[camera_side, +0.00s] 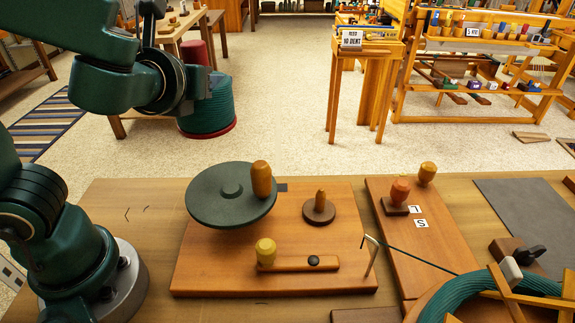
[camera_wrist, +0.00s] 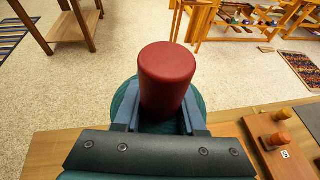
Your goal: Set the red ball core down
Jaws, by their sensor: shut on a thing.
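The red ball core (camera_wrist: 167,75) is a plain red cylinder, upright in the middle of the wrist view. My gripper (camera_wrist: 158,120) is shut on its lower part, with one blue-grey finger on each side. A dark plate of my gripper hides the fingers' near ends.
A wooden board (camera_side: 335,275) on the bench carries a dark green disc (camera_side: 212,208), a small peg (camera_side: 320,203) and a yellow-knobbed lever (camera_side: 290,263). A second board (camera_side: 440,250) holds more knobs. A teal ribbed drum (camera_side: 207,108) stands behind. Bare bench shows at the left (camera_side: 135,240).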

